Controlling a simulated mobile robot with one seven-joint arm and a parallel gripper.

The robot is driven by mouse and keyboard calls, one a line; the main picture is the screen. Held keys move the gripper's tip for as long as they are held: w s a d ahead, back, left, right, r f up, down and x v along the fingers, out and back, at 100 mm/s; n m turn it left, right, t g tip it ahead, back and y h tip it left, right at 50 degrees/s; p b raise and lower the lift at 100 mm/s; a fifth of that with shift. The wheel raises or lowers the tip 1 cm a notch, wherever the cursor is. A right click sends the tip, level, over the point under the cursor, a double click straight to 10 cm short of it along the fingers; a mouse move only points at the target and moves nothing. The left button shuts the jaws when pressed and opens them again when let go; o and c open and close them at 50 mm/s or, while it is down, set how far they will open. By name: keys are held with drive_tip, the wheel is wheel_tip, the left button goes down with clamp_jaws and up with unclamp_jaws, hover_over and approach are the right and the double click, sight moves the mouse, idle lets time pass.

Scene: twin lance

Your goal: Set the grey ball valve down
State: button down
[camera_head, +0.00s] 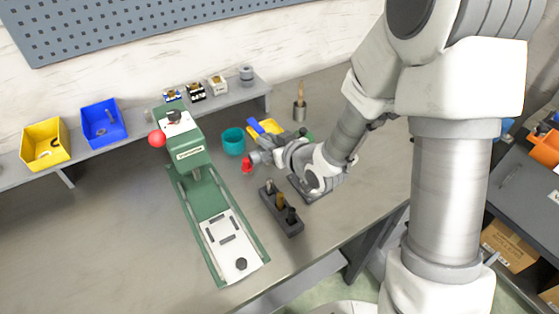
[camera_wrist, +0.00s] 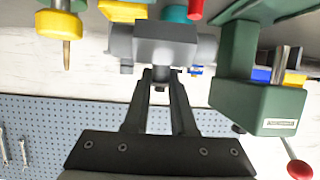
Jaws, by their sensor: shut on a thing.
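My gripper (camera_wrist: 160,78) is shut on the grey ball valve (camera_wrist: 166,42), gripping it near its middle in the wrist view. The red part (camera_wrist: 196,9) also shows at the top of the wrist view. The valve appears held above the bench; the exact gap beneath it cannot be told. My gripper hides part of it in the head view.
The green press (camera_head: 184,155) with a red-knobbed lever stands left. A teal cup (camera_head: 233,142) and yellow tray (camera_head: 262,130) are behind the valve; a dark tool block (camera_head: 281,210) is in front. Bins (camera_head: 101,122) stand on the rear shelf (camera_head: 150,127). The bench's front left is clear.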

drive_tip(key=shift+f+b, duration=0.35)
drive_tip(key=shift+f, duration=3.55)
drive_tip(key=shift+f, duration=0.15)
drive_tip(key=c, duration=0.7)
unclamp_jaws()
drive_tip(key=shift+c, duration=0.2)
